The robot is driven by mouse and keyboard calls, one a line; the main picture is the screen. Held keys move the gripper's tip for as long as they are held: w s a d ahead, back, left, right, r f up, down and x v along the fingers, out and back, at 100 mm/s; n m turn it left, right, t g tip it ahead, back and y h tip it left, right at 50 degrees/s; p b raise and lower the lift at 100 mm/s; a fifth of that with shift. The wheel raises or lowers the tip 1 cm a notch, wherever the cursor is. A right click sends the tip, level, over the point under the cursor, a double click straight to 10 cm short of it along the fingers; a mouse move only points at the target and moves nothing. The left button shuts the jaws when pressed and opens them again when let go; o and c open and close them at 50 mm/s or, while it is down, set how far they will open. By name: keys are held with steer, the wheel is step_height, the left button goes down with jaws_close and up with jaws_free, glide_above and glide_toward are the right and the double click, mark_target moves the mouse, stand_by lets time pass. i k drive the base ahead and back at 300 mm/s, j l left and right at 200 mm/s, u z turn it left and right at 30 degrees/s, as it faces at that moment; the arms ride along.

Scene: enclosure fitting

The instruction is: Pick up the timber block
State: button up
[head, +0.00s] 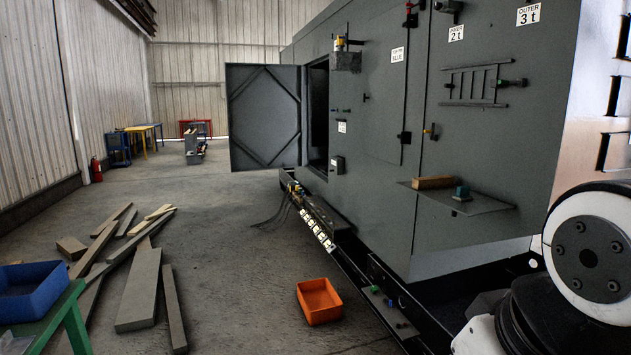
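A brown timber block (434,183) lies on a small grey shelf (484,205) that juts from the side of the large dark enclosure (380,130). A small blue-green piece (461,193) sits to the right of the block on the same shelf. My gripper is out of view. Only white and black parts of my arm show at the lower right, apart from the shelf.
An orange bin (319,301) stands on the floor before the enclosure. Loose planks (140,290) lie at the left, near a blue tray (33,288) on a green stand. The enclosure's door (265,117) hangs open. Floor between planks and bin is clear.

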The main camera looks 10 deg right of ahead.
mark_target(431, 183)
steer(key=i+j+u, duration=0.15)
steer(key=i, duration=0.45)
steer(key=i+j+u, duration=0.15)
steer(key=i, duration=0.45)
steer(key=i+z, duration=0.25)
steer(key=i, duration=0.25)
steer(key=i+z, duration=0.25)
steer(key=i, duration=0.2)
steer(key=i+j+z, duration=0.25)
steer(key=i, duration=0.2)
steer(key=i+j+z, duration=0.2)
steer(key=i, duration=0.3)
